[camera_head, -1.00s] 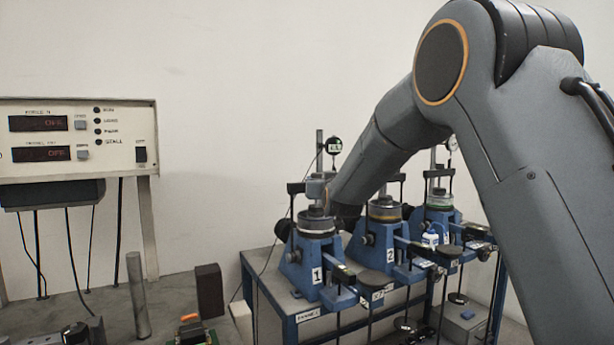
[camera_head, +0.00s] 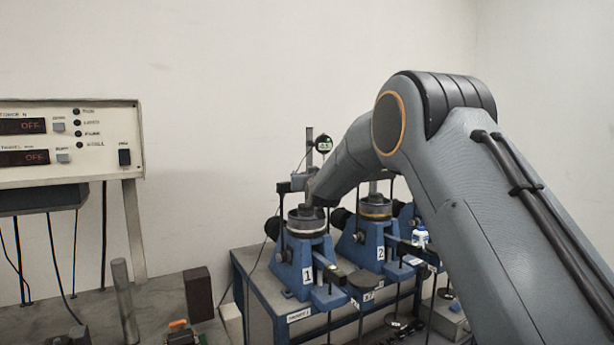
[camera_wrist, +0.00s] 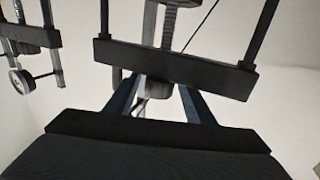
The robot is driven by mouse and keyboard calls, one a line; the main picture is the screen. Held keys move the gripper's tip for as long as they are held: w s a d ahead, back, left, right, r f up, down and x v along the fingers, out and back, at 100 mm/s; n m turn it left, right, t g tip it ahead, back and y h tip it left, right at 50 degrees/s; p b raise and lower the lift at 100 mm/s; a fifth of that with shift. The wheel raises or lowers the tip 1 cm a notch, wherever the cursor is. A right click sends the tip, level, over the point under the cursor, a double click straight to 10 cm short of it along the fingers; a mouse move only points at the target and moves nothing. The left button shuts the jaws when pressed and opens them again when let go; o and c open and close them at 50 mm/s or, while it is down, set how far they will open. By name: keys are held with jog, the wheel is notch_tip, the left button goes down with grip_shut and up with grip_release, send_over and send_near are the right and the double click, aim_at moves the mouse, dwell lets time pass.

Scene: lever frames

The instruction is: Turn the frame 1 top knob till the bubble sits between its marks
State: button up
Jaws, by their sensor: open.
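Frame 1 (camera_head: 292,262) is a blue stand with a white "1" plate. A dark top knob (camera_head: 307,212) sits above its grey ring. A small yellow-green piece (camera_head: 336,272) on its beam may be the level; no bubble or marks can be made out. My forearm reaches down to just above and behind the knob. In the wrist view, my gripper (camera_wrist: 158,106) appears as a dark body with two spread, dark bluish fingers. A dark crossbar (camera_wrist: 222,78) hides their tips. A short grey cylinder shows between them; I cannot tell whether it is the knob.
Frame 2 (camera_head: 366,245) stands close to the right; my arm mostly hides another frame. At left are a control panel (camera_head: 92,150) reading OFF, a metal rod (camera_head: 126,300) and a dark block (camera_head: 199,293).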

jog(key=shift+c, duration=0.4)
jog(key=c, duration=1)
jog(key=shift+m+h+p, duration=0.6)
jog(key=shift+h+p, duration=0.05)
jog(key=shift+h, duration=0.15)
jog(key=m+h+p, duration=0.3)
jog(key=h+p, duration=0.1)
jog(key=h, duration=0.1)
jog(key=shift+p, duration=0.4)
jog(key=shift+m+h+p, duration=0.6)
jog(key=shift+m+h, duration=0.2)
jog(key=shift+h, duration=0.4)
jog(key=shift+d+m+h, duration=0.1)
jog(key=shift+m+h, duration=0.2)
jog(key=o, duration=1.1)
